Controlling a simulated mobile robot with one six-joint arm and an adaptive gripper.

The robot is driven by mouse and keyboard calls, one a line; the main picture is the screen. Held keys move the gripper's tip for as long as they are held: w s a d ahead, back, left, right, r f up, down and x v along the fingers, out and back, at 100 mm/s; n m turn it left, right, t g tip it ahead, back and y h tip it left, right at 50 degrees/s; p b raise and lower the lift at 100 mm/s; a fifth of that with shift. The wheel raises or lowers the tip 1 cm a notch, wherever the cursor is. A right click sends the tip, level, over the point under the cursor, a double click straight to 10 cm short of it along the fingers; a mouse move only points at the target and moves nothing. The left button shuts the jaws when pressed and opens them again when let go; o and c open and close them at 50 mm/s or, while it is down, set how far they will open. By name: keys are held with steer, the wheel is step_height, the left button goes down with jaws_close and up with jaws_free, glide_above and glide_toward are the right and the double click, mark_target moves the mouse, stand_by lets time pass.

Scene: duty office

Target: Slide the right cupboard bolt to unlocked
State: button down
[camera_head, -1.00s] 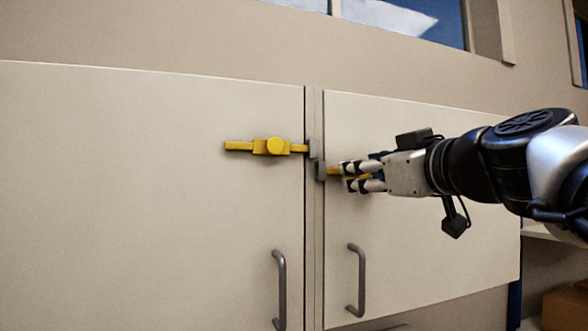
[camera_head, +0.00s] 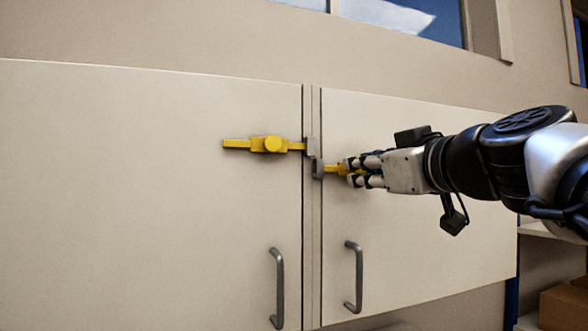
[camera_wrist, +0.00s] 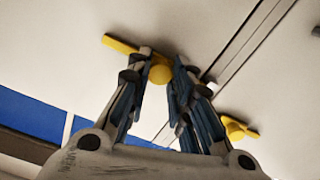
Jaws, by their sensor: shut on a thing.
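The right cupboard bolt (camera_head: 331,168) is yellow and sits on the right door (camera_head: 420,240). Its left end reaches the grey keeper (camera_head: 318,169) by the door gap; I cannot tell how far it sits inside. My gripper (camera_head: 350,172) comes from the right and is shut on this bolt, hiding most of it. In the wrist view, the bolt's round knob (camera_wrist: 160,73) is between the fingers (camera_wrist: 157,85), and its bar (camera_wrist: 120,43) sticks out to the upper left.
The left door (camera_head: 150,200) carries another yellow bolt (camera_head: 272,144), its right end at a grey keeper (camera_head: 311,147). It also shows in the wrist view (camera_wrist: 235,128). Two grey handles (camera_head: 278,288) (camera_head: 354,278) stand below. A cardboard box (camera_head: 563,307) is at lower right.

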steer(key=shift+d, duration=0.1)
steer(key=d+b, duration=0.1)
steer(key=w+d+b, duration=0.1)
steer(key=d, duration=0.1)
steer(key=shift+d, duration=0.1)
steer(key=c, duration=1.5)
jaws_free()
steer(key=shift+w+d, duration=0.15)
steer(key=shift+d, duration=0.1)
steer(key=shift+o, duration=0.5)
steer(key=shift+a, duration=0.1)
steer(key=shift+r, duration=4.95)
